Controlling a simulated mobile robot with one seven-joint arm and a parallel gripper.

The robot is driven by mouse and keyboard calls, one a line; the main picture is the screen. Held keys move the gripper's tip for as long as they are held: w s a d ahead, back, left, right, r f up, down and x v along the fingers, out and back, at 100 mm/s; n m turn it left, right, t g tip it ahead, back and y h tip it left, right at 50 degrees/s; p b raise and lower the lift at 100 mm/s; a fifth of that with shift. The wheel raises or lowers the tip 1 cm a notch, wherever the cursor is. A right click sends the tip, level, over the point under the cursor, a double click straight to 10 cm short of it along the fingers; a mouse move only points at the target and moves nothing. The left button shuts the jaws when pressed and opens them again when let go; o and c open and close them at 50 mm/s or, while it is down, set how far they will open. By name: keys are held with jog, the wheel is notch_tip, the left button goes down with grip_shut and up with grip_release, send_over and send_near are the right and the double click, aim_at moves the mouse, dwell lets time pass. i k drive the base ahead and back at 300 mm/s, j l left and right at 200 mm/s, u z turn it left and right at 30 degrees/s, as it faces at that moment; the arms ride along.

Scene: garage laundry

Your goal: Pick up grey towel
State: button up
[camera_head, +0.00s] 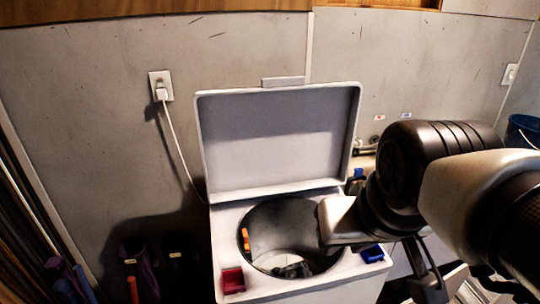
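A small grey bundle (292,269) lies at the bottom of the round drum of the white top-loading washer (268,296). It may be the grey towel, but it is too small and dark to be sure. My arm reaches in from the right and covers the right side of the drum opening. Dark finger-like parts of my gripper (428,274) hang down to the right of the washer, apart from the grey bundle. Their tips are partly hidden, and I cannot tell how far apart they are.
The washer's lid (280,142) stands open against the wall. A red box (232,280) and a blue one (372,253) sit on the rim. An orange item (245,239) is at the drum's left wall. A white cord (178,145) runs from an outlet.

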aim_at(298, 269)
jog(key=l+z, duration=0.15)
jog(key=l, duration=0.15)
jog(key=k+j+z, duration=0.1)
jog(key=z, duration=0.9)
jog(key=i+l+u, duration=0.1)
jog(key=u, duration=0.3)
jog(key=i+l+u, duration=0.1)
jog(key=u, duration=0.35)
jog(key=l+u, duration=0.15)
jog(key=u, duration=0.25)
jog(key=i+j+u, duration=0.2)
jog(key=k+l, duration=0.05)
jog(key=l, duration=0.05)
